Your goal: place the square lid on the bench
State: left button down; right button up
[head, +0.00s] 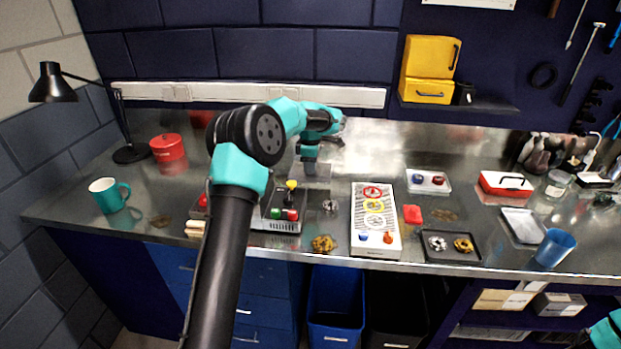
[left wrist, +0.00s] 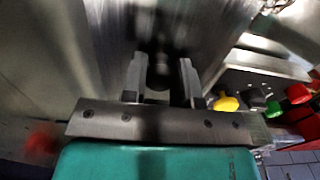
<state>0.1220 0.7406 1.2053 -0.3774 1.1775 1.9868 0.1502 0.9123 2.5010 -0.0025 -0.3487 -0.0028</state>
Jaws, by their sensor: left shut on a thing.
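The square lid (head: 318,181) is a thin grey plate that blends with the steel bench (head: 150,193). My left gripper (head: 309,162) is above it, pointing down, in the middle back of the head view. In the left wrist view the gripper's two fingers (left wrist: 161,82) are shut on a dark knob, with the blurred grey plate of the lid (left wrist: 112,25) beyond. Whether the lid touches the bench or hangs just above it, I cannot tell. Of my right arm only a teal part shows at the lower right edge; its gripper is out of the picture.
A red pot (head: 167,147) and teal mug (head: 107,195) stand at left.

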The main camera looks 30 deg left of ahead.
aim_at(311, 186)
pick_arm(q)
jog(key=shift+f, duration=2.5)
jog(key=shift+f, duration=0.1)
jog(key=c, duration=0.9)
grip_release()
notch_tip(311, 186, up, 12)
jog(key=shift+r, duration=0.1)
